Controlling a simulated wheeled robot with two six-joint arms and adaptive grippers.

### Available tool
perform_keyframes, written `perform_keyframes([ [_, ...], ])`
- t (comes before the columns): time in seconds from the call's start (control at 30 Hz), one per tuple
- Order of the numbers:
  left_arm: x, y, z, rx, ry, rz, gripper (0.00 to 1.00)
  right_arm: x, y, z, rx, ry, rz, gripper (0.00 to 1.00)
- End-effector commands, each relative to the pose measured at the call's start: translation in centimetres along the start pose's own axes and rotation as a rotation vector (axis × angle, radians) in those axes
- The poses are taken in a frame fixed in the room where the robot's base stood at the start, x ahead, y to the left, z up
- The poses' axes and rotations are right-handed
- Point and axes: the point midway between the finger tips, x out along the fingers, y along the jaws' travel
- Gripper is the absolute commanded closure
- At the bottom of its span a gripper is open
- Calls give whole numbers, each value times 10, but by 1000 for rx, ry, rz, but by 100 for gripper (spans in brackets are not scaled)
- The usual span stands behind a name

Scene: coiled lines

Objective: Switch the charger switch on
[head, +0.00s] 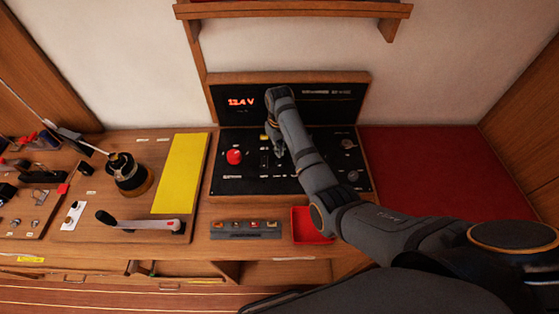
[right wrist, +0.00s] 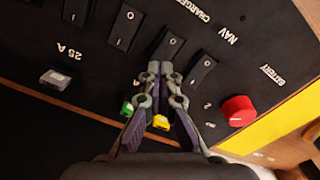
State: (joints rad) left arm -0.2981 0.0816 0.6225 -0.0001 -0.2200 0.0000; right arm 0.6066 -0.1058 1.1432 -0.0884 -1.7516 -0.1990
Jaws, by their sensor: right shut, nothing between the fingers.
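The black switch panel (head: 225,180) stands on the bench in the head view. In the right wrist view it shows at an angle, with several black rocker switches marked O and I. The charger switch (right wrist: 170,42) lies nearest the CHARGER label; its lower end is hidden behind my fingertips. My right gripper (right wrist: 156,68) is shut and empty, its tips at that end of the switch; I cannot tell whether they touch it. In the head view, my right gripper (head: 278,152) is over the panel's middle, and the arm hides part of the panel.
A neighbouring rocker (right wrist: 200,72) sits close to the right of my fingertips, another (right wrist: 124,26) to the left. A red battery knob (right wrist: 238,110) stands up from the panel. A red tray (head: 301,228) and a winch (head: 130,176) stand on the bench.

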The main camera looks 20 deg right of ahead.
Motion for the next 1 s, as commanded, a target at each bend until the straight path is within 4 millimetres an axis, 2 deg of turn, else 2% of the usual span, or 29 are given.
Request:
perform_keyframes([
  [1.0, 2, 2, 3, -1, -5, 2, 60, 6, 0, 0, 0, -1, 0, 100],
])
